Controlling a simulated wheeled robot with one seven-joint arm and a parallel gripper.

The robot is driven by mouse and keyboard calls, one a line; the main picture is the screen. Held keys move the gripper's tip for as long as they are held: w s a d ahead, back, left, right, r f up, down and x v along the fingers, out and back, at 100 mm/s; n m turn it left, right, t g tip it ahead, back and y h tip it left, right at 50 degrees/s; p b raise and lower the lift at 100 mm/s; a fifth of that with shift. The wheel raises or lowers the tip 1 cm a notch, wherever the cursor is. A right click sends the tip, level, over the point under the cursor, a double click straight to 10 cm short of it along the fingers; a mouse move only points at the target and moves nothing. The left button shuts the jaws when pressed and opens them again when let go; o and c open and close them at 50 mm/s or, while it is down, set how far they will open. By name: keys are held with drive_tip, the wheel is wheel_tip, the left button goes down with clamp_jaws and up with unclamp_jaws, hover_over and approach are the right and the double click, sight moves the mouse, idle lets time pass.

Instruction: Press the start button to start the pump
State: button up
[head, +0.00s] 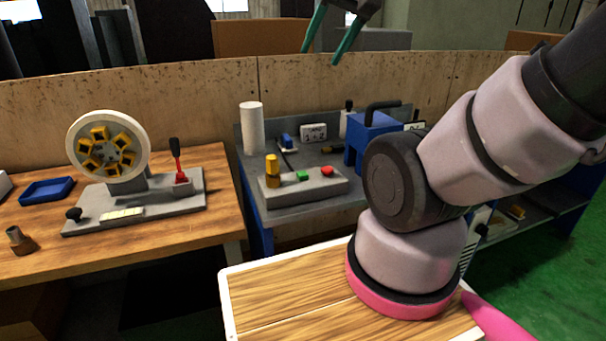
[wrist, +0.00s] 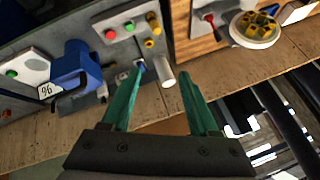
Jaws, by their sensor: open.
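A grey control box (head: 310,190) sits on the grey bench, with a green button (head: 302,176), a red button (head: 327,170) and a yellow knob-like part (head: 272,170) on it. In the wrist view, the green button (wrist: 129,26), red button (wrist: 110,34) and yellow part (wrist: 152,20) show near the top. A blue unit with a dark handle (head: 370,136) stands right of the box, partly hidden by my arm. My gripper (head: 320,56) is open and empty, high above and beyond the box. Its green fingers (wrist: 160,74) are apart in the wrist view.
A white cylinder (head: 252,127) stands behind the control box. A wheel fixture with a red lever (head: 178,160) is on the wooden table at left, beside a blue tray (head: 48,190). A second panel with a green button (wrist: 12,73) shows in the wrist view. A low wall (head: 200,95) runs behind.

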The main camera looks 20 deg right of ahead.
clamp_jaws()
idle(1.5)
